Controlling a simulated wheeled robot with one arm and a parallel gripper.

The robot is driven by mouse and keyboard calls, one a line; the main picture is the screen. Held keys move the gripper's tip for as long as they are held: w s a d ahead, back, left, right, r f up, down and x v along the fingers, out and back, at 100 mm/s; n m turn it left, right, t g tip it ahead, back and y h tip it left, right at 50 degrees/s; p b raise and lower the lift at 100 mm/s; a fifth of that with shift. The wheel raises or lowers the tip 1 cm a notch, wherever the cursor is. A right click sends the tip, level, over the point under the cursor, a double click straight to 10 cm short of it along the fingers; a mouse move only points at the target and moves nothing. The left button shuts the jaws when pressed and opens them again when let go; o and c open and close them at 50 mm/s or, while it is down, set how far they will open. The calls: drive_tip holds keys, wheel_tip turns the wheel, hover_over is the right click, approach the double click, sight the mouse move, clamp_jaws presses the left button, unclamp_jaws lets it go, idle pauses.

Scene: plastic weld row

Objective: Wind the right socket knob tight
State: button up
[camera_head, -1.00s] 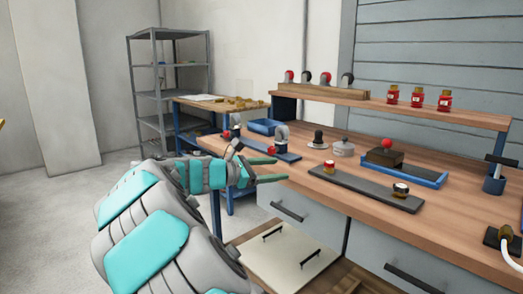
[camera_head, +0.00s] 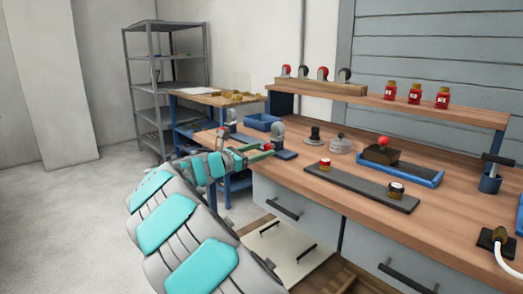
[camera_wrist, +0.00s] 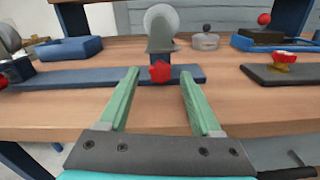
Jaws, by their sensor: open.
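A dark blue bar (camera_wrist: 105,77) on the bench's front left carries two grey upright sockets, each with a red knob low on its front. The right socket (camera_wrist: 161,30) has a round grey head, and its red lobed knob (camera_wrist: 160,71) shows between my fingertips in the wrist view. The left red knob (camera_wrist: 4,80) is at the left edge there. My gripper (camera_wrist: 159,73) is open, one green finger on each side of the right knob, with no contact visible. In the head view my gripper (camera_head: 262,152) is at the right knob (camera_head: 267,147), partly covering the bar.
A blue bin (camera_head: 263,122) is behind the bar.

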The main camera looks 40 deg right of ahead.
drive_tip(key=shift+d, duration=0.4)
drive_tip(key=shift+c, duration=0.2)
clamp_jaws()
